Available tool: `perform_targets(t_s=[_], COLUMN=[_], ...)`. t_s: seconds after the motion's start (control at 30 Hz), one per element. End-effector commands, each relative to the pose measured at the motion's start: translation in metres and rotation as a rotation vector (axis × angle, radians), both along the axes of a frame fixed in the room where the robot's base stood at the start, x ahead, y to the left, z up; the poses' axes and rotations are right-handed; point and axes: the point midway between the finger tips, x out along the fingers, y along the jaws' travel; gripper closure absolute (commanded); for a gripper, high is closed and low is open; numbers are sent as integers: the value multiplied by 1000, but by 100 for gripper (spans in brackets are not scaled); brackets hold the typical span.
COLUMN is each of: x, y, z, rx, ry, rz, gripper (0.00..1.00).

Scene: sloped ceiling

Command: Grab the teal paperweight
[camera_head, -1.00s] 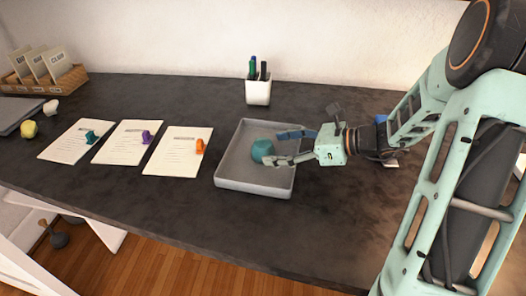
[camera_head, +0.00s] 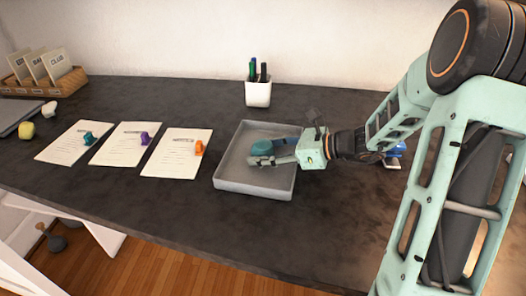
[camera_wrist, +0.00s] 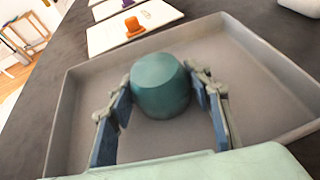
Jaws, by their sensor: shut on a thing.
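The teal paperweight (camera_head: 262,147), a rounded block with a flat top, is in the grey tray (camera_head: 254,187). My gripper (camera_head: 264,151) reaches in from the right and is shut on it. In the wrist view, the paperweight (camera_wrist: 160,84) sits between the two blue-padded fingers of my gripper (camera_wrist: 162,92), one on each side. The head view shows the fingers covering part of the paperweight. I cannot tell whether its underside touches the tray floor.
Three paper sheets lie left of the tray, with a small teal piece (camera_head: 88,138), a purple piece (camera_head: 145,138) and an orange piece (camera_head: 199,148). A white pen cup (camera_head: 258,93) stands behind the tray. The table's front is clear.

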Motion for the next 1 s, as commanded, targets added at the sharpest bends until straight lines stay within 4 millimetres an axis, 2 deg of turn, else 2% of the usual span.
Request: perform_targets(t_s=[0.03,0.17,0.43,0.57,0.77,1.0], x=[0,0,0,1,-1,-36], y=[0,0,0,0,1,20], z=[0,0,2,10,39,86], rx=[0,0,1,0,-2,-1], ry=[0,0,-1,-3,-6,-5], rz=[0,0,0,0,1,2], gripper=[78,91,91,91,91,91])
